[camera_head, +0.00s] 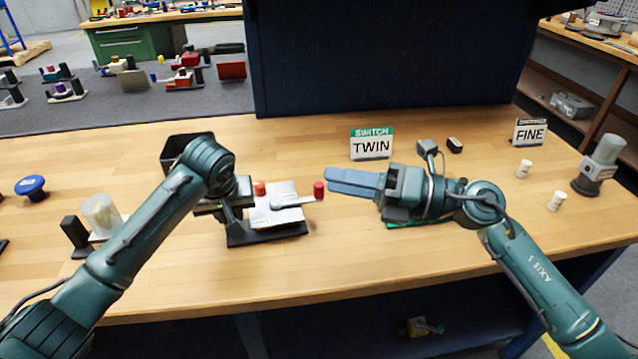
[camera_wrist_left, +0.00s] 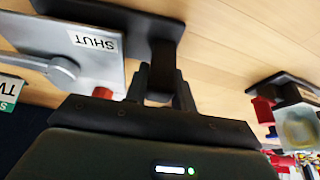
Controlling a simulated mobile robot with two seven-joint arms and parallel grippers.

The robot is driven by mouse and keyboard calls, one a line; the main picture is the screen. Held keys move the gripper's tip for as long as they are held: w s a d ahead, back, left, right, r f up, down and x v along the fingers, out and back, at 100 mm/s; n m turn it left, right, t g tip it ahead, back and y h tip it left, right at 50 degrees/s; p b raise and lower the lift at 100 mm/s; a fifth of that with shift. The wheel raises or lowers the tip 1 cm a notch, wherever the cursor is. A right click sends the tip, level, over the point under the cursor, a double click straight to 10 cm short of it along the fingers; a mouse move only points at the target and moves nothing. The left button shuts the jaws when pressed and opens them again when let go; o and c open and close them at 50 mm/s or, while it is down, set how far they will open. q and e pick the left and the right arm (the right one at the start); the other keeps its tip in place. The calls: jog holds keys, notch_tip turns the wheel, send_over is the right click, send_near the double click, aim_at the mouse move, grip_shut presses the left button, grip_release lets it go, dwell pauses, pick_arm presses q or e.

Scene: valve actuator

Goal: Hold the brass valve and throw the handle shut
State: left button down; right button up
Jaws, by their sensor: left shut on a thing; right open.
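The valve unit stands on a black base (camera_head: 268,236) at the middle of the bench. Its body is a silver-grey block (camera_head: 285,214); no brass colour shows. A grey lever (camera_head: 293,204) runs along its top to a red knob (camera_head: 319,190) at the right. An orange-red part (camera_head: 260,187) sits behind the block. In the left wrist view a label (camera_wrist_left: 95,41) reads SHUT, beside the lever's round hub (camera_wrist_left: 62,70). My left gripper (camera_wrist_left: 160,85) is shut on the unit's black post (camera_wrist_left: 161,64). My right gripper (camera_head: 338,182) is open, its fingertips just right of the red knob, apart from it.
A black bin (camera_head: 180,146) is behind my left arm. White cylinders (camera_head: 557,201) stand at the right. The bench front (camera_head: 370,262) is clear.

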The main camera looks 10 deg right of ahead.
jog(key=w+f+n+g+h, duration=0.2)
jog(key=w+n+h, duration=0.1)
jog(key=n+h, duration=0.25)
jog(key=n+t+h, duration=0.1)
jog(key=h, duration=0.4)
send_near(320, 184)
jog(key=x, duration=1)
jog(key=shift+a+f, duration=0.1)
grip_shut()
